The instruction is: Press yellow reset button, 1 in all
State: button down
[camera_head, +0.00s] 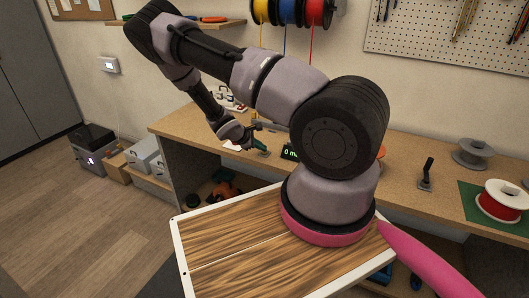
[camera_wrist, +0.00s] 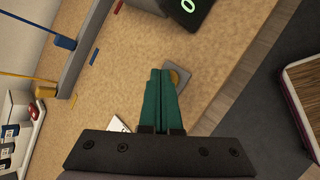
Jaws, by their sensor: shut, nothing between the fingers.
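The yellow reset button (camera_wrist: 175,77) shows in the wrist view as a dull yellow disc on a small grey plate (camera_wrist: 184,72) on the workbench. My gripper's green fingers (camera_wrist: 161,74) are together, with nothing between them. Their tips lie just left of the button in that view and cover part of it and its plate. I cannot tell whether they touch it. In the head view my gripper (camera_head: 262,148) reaches down low over the bench, and I cannot make out the button there.
A black display with green digits (camera_head: 290,153) stands right of my gripper on the bench (camera_head: 408,160); the display also shows in the wrist view (camera_wrist: 187,8). Coloured wires and a grey rail (camera_wrist: 84,48) lie at its left. Spools (camera_head: 472,152) stand on the right.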

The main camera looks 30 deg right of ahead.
aim_at(262, 152)
jog(key=shift+r, duration=0.9)
jog(key=shift+r, duration=2.5)
